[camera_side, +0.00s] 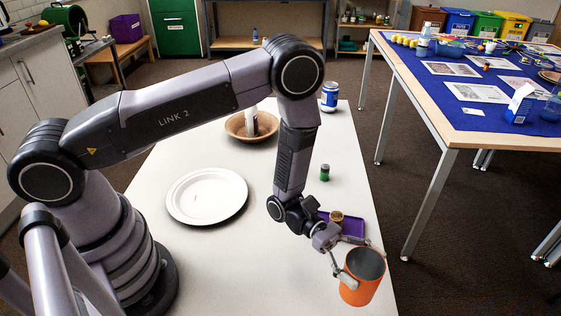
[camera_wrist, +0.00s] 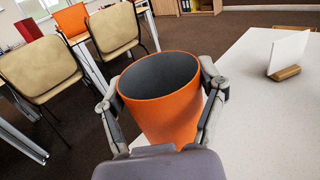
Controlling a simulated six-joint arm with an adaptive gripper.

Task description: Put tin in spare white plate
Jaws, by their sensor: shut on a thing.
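My gripper (camera_side: 347,268) is shut on an orange open-topped tin (camera_side: 361,284) with a dark grey, empty-looking inside. In the side view it is at the near right end of the white table, beside the table's right edge. In the wrist view the tin (camera_wrist: 165,115) sits between the two fingers, one on each side. Its underside is hidden there, and I cannot tell its height above the table. The white plate (camera_side: 206,196) lies flat on the table left of the tin, with nothing large on it.
Farther back are a green-bodied small container (camera_side: 325,173), a brown bowl (camera_side: 236,128) holding a whitish item, and a blue-and-white can (camera_side: 329,97). The tabletop between plate and tin is clear.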

